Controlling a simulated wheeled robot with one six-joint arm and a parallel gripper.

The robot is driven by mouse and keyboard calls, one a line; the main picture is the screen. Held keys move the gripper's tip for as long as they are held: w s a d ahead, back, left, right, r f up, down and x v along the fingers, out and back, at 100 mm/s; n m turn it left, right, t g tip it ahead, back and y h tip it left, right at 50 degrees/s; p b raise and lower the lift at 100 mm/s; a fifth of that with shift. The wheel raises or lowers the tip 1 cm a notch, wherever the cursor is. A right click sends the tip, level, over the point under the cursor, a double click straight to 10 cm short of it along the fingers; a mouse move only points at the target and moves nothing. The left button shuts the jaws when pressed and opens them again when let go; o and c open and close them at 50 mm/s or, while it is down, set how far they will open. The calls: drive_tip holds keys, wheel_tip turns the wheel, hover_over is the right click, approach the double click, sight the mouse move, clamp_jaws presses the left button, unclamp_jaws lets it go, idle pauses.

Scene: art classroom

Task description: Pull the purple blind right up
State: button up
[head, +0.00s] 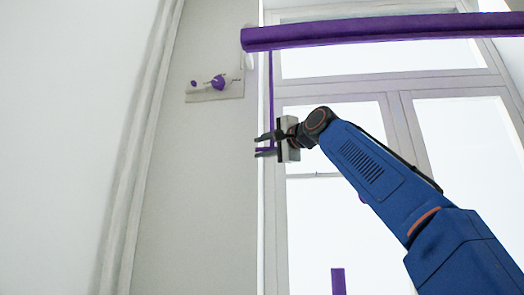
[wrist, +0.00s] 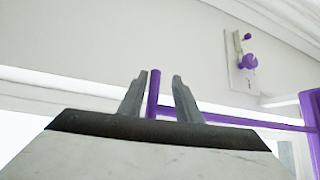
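The purple blind (head: 380,32) is a rolled bar across the top of the window, with no cloth hanging below it. A thin purple cord (head: 271,85) hangs from near its left end down to my gripper (head: 265,144). In the wrist view a purple handle (wrist: 154,92) stands between the fingertips of my gripper (wrist: 158,92), nearer the left finger. A gap shows between it and the right finger, so the gripper looks open around it. The cord also shows in the wrist view (wrist: 240,122), running right toward a purple part at the edge.
A wall plate (head: 205,97) with a purple knob (head: 218,82) is on the wall left of the window. The window frame (head: 398,130) is close behind my arm. A purple strip (head: 338,281) shows at the bottom. The wall left of my gripper is clear.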

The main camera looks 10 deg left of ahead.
drive_tip(key=shift+w+f, duration=0.1)
drive_tip(key=shift+f, duration=0.05)
drive_tip(key=shift+d, duration=0.1)
drive_tip(key=v, duration=1.7)
idle(0.3)
